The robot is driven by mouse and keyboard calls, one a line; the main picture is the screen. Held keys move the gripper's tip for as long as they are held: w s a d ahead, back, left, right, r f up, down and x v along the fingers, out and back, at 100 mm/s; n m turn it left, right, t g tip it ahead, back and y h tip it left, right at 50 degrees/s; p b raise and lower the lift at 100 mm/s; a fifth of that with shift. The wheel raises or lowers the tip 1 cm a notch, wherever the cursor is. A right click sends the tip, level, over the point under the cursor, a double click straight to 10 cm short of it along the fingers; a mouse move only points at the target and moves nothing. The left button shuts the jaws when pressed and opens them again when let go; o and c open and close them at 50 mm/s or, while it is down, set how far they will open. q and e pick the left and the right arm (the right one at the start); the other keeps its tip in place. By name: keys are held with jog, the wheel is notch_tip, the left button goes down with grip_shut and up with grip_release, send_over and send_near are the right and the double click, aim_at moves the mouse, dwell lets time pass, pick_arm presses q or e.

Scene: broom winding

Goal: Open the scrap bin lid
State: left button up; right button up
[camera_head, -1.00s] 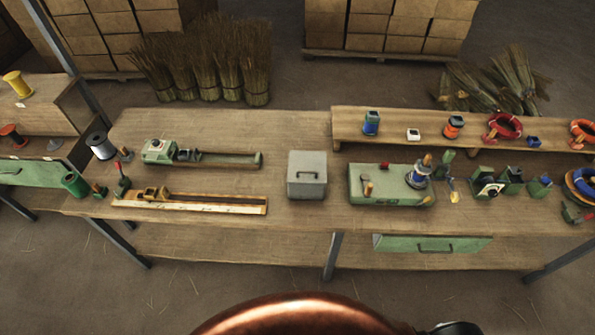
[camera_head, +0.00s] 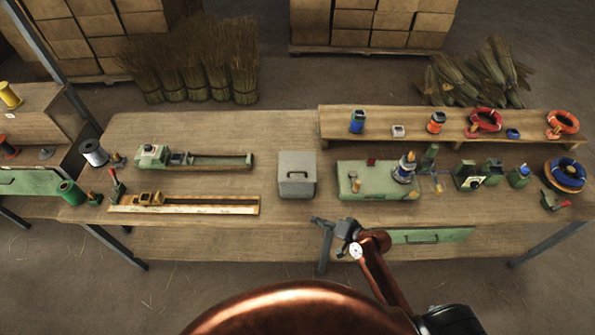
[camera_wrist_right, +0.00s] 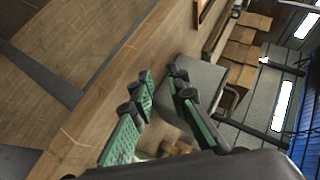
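The scrap bin (camera_head: 297,190) is a grey box near the front middle of the workbench. Its flat lid (camera_head: 297,161) looks shut, and a dark handle (camera_head: 297,174) shows on it. My right gripper (camera_head: 332,230) is at the bench's front edge, below and right of the bin, apart from it. In the right wrist view the two green-padded fingers (camera_wrist_right: 161,82) are spread with nothing between them. The grey bin (camera_wrist_right: 205,78) shows beyond them there, partly hidden by one finger. My left gripper is not in view.
A green winding fixture (camera_head: 372,184) stands just right of the bin. A long wooden jig (camera_head: 185,205) and a green-ended rail (camera_head: 205,161) lie to the left. A raised shelf (camera_head: 410,145) holds spools behind. A green drawer (camera_head: 430,236) is under the bench.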

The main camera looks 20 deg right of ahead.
jog(key=w+r+m+t+y, duration=0.2)
jog(key=w+r+m, duration=0.2)
jog(key=w+r, duration=0.25)
jog(key=m+t, duration=0.2)
jog(key=m, duration=0.1)
send_near(298, 172)
jog(key=w+a+f, duration=0.1)
jog(key=w+a, duration=0.1)
jog(key=shift+t, duration=0.3)
jog(key=x, duration=0.6)
jog(key=shift+w+d+p, duration=0.2)
jog(key=shift+w+p, duration=0.15)
jog(key=shift+w, duration=0.1)
jog(key=shift+w+a+f, duration=0.2)
jog(key=shift+w+a, duration=0.05)
jog(key=shift+w, duration=0.2)
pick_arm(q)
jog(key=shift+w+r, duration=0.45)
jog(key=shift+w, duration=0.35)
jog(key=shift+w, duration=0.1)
pick_arm(e)
jog(key=shift+c, duration=0.6)
grip_shut()
